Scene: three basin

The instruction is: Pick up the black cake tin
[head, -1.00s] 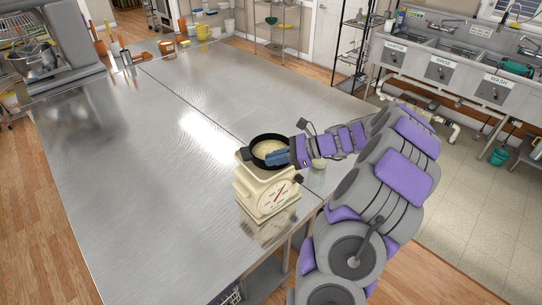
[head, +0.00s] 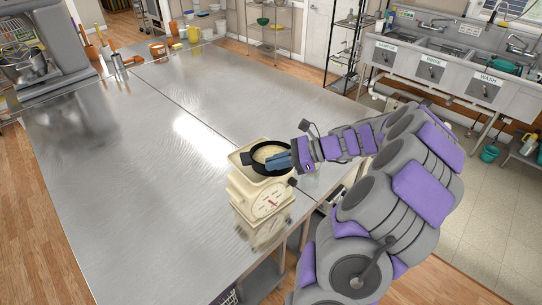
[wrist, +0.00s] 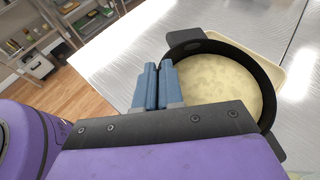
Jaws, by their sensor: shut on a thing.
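The black cake tin (head: 263,172) is round with small side tabs and holds pale batter. It is at the top of the cream scale (head: 258,192); I cannot tell whether it still touches the pan. My gripper (head: 279,161) reaches in from the right, its blue fingers closed on the tin's near right rim. In the wrist view the gripper (wrist: 158,72) has its fingers close together at the left side of the tin (wrist: 266,92). The exact grip on the rim is partly hidden there. The tin looks about level.
The scale stands near the right edge of a long steel table (head: 130,150). Most of the table is clear. A mixer (head: 35,55) and several containers are at the far end. Sinks (head: 440,72) stand along the right wall, with tiled floor before them.

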